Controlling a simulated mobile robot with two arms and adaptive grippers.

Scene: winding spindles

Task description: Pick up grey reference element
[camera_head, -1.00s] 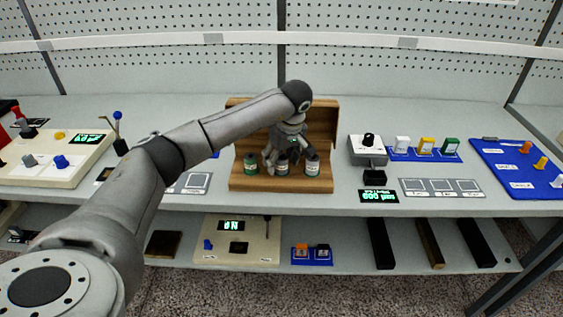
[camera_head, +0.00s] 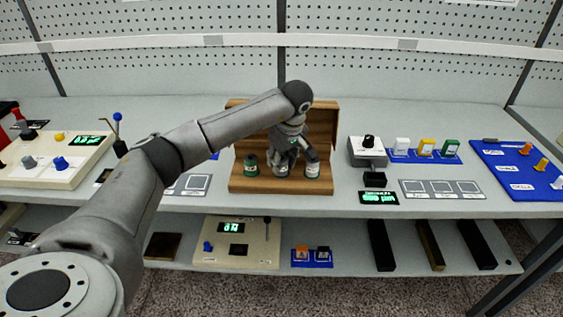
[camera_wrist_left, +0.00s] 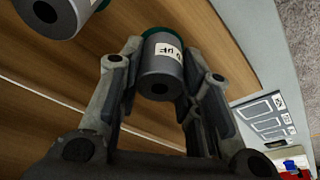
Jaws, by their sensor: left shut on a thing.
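In the left wrist view the fingers are shut on a grey cylinder (camera_wrist_left: 160,72) with a green rim and a white label. A second grey cylinder (camera_wrist_left: 56,14) stands apart at the top left. My right gripper is not in view.
The wooden box (camera_head: 265,185) has a raised back wall behind the cylinders. Right of it stand a white device (camera_head: 367,154), a small display (camera_head: 379,197) and a grey mat (camera_head: 443,189). A lower shelf holds a beige panel (camera_head: 258,252) and dark bars (camera_head: 381,246).

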